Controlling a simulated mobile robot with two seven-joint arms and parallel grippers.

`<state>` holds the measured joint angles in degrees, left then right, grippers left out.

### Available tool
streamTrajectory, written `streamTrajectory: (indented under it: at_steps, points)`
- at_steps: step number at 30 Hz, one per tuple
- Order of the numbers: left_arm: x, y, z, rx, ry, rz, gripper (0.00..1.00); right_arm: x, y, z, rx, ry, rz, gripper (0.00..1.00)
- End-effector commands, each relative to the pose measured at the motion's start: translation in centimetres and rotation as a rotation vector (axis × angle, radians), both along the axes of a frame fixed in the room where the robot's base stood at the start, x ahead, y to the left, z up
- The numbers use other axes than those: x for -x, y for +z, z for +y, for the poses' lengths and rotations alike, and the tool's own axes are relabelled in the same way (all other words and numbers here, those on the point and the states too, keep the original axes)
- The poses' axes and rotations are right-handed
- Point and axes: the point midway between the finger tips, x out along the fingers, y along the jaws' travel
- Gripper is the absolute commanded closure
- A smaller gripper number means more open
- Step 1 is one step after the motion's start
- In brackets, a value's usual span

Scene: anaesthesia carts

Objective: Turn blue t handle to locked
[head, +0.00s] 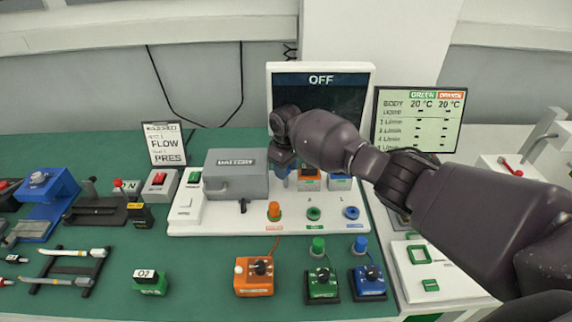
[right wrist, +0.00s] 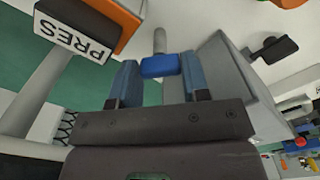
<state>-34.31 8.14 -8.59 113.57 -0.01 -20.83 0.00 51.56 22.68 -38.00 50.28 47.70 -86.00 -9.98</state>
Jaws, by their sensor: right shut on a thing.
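The blue T handle (right wrist: 162,66) shows in the right wrist view as a small blue bar on a grey shaft. My right gripper (right wrist: 158,74) has its two blue-grey fingers on either side of the bar, shut on it. In the head view my right gripper (head: 284,168) reaches down over the white board, just right of the grey labelled box, and hides the handle there. No locked marking can be read. My left gripper is not in view.
The grey box (head: 236,177) stands close left of my right gripper. A screen reading OFF (head: 320,80) stands behind. An orange box with a PRES label (right wrist: 75,38) is close by. Orange (head: 254,277), green (head: 322,286) and blue boxes (head: 368,283) stand in front.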

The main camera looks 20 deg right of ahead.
Motion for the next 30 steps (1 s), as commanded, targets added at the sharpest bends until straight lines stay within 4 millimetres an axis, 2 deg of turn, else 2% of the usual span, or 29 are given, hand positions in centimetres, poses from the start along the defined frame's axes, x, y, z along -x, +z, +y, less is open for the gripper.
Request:
streamTrajectory:
  at_steps: [7,18,30]
  points:
    - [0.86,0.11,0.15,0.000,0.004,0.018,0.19,0.06,-0.01,0.07,-0.001,0.234,0.001,0.81]
    - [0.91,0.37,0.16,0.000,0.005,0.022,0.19,0.03,0.00,0.09,-0.003,0.535,0.001,0.81]
    - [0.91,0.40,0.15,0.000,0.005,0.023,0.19,0.02,0.00,0.12,-0.002,0.695,-0.001,0.81]
